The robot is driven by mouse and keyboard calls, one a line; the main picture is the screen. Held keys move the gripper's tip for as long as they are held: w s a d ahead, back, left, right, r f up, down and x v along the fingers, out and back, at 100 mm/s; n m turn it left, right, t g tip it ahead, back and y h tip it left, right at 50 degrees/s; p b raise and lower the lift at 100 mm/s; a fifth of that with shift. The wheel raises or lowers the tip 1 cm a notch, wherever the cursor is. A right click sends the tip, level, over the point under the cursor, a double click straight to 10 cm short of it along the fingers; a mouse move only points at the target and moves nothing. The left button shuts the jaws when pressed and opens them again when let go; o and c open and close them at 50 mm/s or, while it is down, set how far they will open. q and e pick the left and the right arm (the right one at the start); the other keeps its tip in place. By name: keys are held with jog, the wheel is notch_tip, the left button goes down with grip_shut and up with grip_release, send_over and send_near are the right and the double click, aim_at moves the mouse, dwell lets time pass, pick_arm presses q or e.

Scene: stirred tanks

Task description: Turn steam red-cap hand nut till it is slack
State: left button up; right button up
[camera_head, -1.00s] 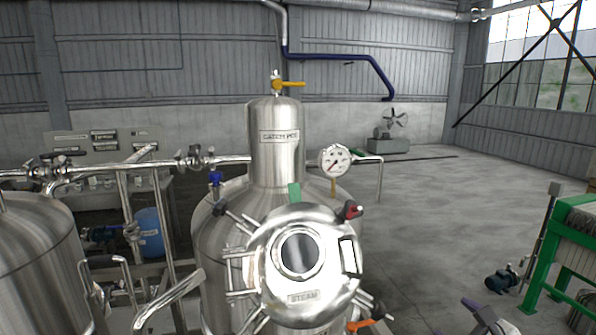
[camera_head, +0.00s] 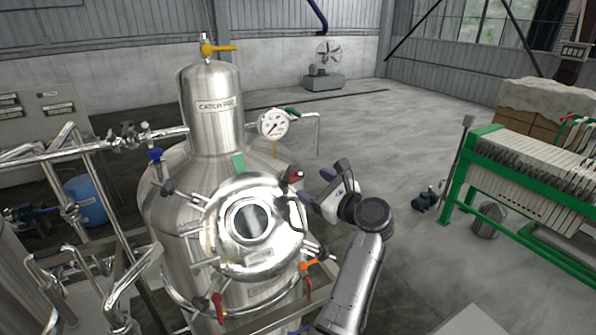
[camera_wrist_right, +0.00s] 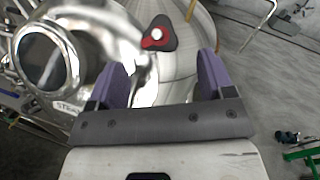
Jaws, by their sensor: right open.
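The steam lid (camera_head: 262,262), a round steel cover with a sight glass, closes the front of the tank; part of its label shows in the right wrist view (camera_wrist_right: 68,107). The red-cap hand nut (camera_head: 295,176) sits at the lid's upper right rim. In the right wrist view the nut (camera_wrist_right: 158,45) is a dark, rounded three-cornered knob with red and a pale centre. My right gripper (camera_head: 316,190) is open just right of the nut. Its purple fingers (camera_wrist_right: 163,78) are spread and empty, with the nut ahead of them, apart from both. My left gripper is not in view.
Other hand nuts ring the lid, including an orange one (camera_head: 306,266) and a lower red one (camera_head: 218,308). A pressure gauge (camera_head: 273,124) stands above the nut. Pipework (camera_head: 60,150) crowds the left. Open floor lies right, before a green-framed filter press (camera_head: 520,165).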

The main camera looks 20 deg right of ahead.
aim_at(299, 176)
jog(key=shift+p+x, duration=0.75)
jog(key=shift+x, duration=2.25)
jog(key=c, duration=0.9)
